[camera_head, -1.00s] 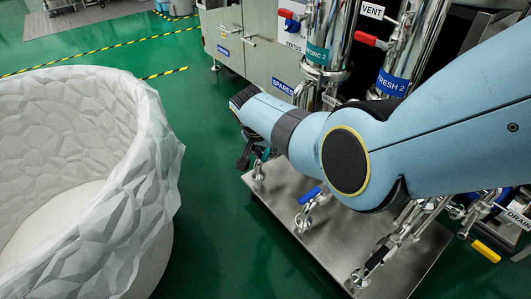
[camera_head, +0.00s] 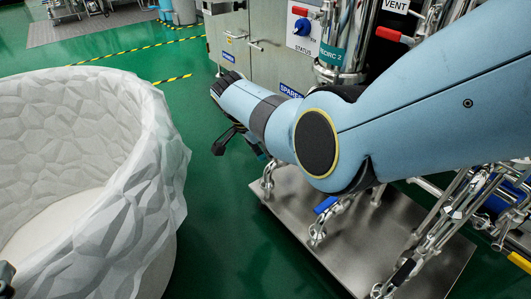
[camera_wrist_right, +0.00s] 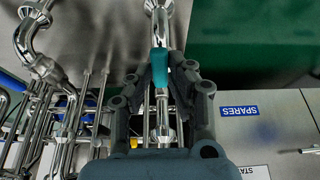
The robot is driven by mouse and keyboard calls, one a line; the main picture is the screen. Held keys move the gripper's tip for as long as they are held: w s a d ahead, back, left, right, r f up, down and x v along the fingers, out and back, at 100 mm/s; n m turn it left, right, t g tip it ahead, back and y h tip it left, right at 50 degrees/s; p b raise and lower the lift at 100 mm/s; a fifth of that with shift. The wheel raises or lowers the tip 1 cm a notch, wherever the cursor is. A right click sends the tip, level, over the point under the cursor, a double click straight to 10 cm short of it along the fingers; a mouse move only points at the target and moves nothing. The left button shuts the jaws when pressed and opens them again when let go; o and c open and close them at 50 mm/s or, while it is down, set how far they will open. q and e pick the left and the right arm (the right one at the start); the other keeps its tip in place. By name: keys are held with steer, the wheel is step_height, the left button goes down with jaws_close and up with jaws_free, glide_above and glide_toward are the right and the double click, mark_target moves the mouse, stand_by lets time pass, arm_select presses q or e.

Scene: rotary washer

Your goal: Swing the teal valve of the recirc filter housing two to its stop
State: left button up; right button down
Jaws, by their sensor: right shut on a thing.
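The recirc filter housing two is a steel column with a teal RECIRC 2 band (camera_head: 332,55) in the head view. Its teal valve handle (camera_wrist_right: 160,66) stands between the fingers of my right gripper (camera_wrist_right: 160,78) in the right wrist view, in line with the steel pipe there. My right gripper is shut on the handle.
A large white faceted tub (camera_head: 165,190) stands on the left. A blue-handled valve (camera_head: 325,205) sits on the steel skid plate (camera_head: 335,255). A grey SPARES cabinet (camera_head: 232,42) stands behind. Green floor is clear between tub and skid.

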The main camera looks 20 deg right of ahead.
mark_target(264, 154)
arm_select(q)
steer(key=shift+w+d+r+t, duration=0.1)
steer(key=shift+w+r+t, duration=0.15)
steer(key=shift+r, duration=0.25)
steer(key=shift+w+r+t, duration=0.15)
steer(key=shift+w+r, duration=0.05)
steer(key=shift+r, duration=0.3)
arm_select(e)
steer(key=shift+w+a, duration=0.1)
steer(key=shift+w, duration=0.05)
steer(key=c, duration=1.2)
jaws_free()
steer(key=shift+c, duration=0.2)
arm_select(q)
steer(key=shift+f, duration=0.1)
arm_select(e)
step_height(264, 154, up, 10)
steer(key=shift+f, duration=0.1)
